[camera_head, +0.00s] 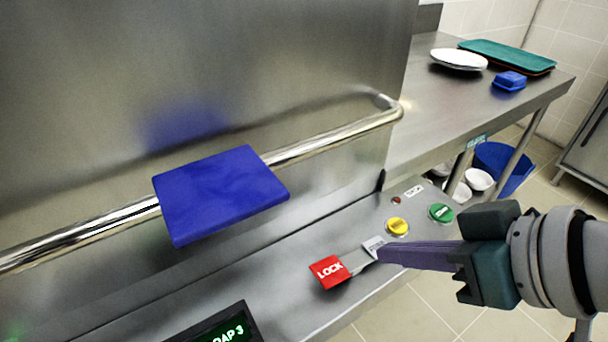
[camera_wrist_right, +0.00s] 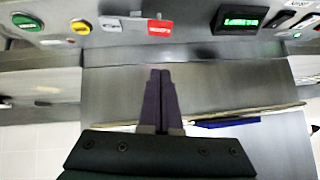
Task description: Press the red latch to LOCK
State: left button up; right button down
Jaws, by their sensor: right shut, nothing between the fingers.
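The red latch (camera_head: 330,271), marked LOCK in white, sits at the end of a metal lever on the steel control ledge. It also shows in the right wrist view (camera_wrist_right: 160,28), at the top middle. My right gripper (camera_head: 381,253) comes in from the right, its purple fingers closed together and empty. In the head view its tips overlap the lever area just right of the red latch; I cannot tell whether they touch. In the right wrist view the fingertips (camera_wrist_right: 160,74) appear apart from the latch. My left gripper is out of view.
A yellow button (camera_head: 397,227) and a green button (camera_head: 441,213) sit near the latch. A display (camera_head: 219,327) is at the lower left. A long handle bar (camera_head: 335,137) with a blue pad (camera_head: 220,194) crosses the steel hood. A counter (camera_head: 433,117) stands behind.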

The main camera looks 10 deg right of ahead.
jog(key=b, duration=0.3)
send_over(326, 279)
jog(key=d, duration=0.3)
jog(key=f, duration=0.6)
jog(key=shift+s+a+f, duration=0.25)
jog(key=shift+f, duration=0.05)
jog(key=f, duration=0.3)
jog(key=shift+w+a+f+b, duration=0.1)
jog(key=shift+a+f+b, duration=0.1)
jog(key=shift+a+b, duration=0.15)
jog(key=shift+f, duration=0.4)
jog(key=shift+a+f+h+p, duration=0.1)
jog(key=shift+a+h+p, duration=0.05)
jog(key=shift+h+p, duration=0.2)
jog(key=shift+s+a+f+n, duration=0.3)
jog(key=shift+a+f, duration=0.3)
jog(key=shift+f, duration=0.3)
